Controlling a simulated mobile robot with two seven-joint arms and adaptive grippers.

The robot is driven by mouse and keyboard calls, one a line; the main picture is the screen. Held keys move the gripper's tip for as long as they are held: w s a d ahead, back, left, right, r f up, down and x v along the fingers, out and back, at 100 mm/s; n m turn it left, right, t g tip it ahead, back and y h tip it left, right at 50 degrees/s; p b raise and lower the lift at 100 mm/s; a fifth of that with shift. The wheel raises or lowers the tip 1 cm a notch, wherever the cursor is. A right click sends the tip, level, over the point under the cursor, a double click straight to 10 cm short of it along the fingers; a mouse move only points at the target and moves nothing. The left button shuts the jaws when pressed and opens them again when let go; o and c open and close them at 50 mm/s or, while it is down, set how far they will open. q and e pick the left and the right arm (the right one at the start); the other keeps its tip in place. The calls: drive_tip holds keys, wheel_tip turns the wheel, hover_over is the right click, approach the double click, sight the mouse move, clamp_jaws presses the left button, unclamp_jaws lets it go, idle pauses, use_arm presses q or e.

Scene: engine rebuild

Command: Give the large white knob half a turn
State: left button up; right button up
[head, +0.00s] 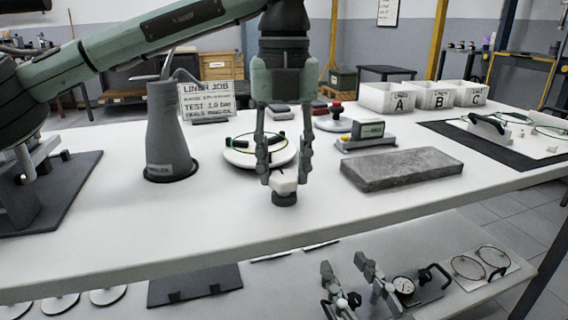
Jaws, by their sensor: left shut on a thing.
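The large white knob (284,183) sits on a short dark round base (284,199) near the front edge of the white table. My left gripper (284,179) points straight down and is shut on the knob, with one finger on each side. The fingers hide the sides of the knob. My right gripper (343,262) is low in the picture, in front of the table edge. Its two fingers are apart with nothing between them.
A grey stone block (402,169) lies to the right of the knob. A grey cone-shaped stand (168,135) is to the left. A round white plate (258,156) is just behind. White bins (391,98) stand at the back right.

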sight(284, 174)
use_arm(q)
drive_tip(key=o, duration=1.2)
drive_tip(key=shift+c, duration=0.2)
drive_tip(key=shift+r, duration=0.1)
wheel_tip(284, 174, up, 12)
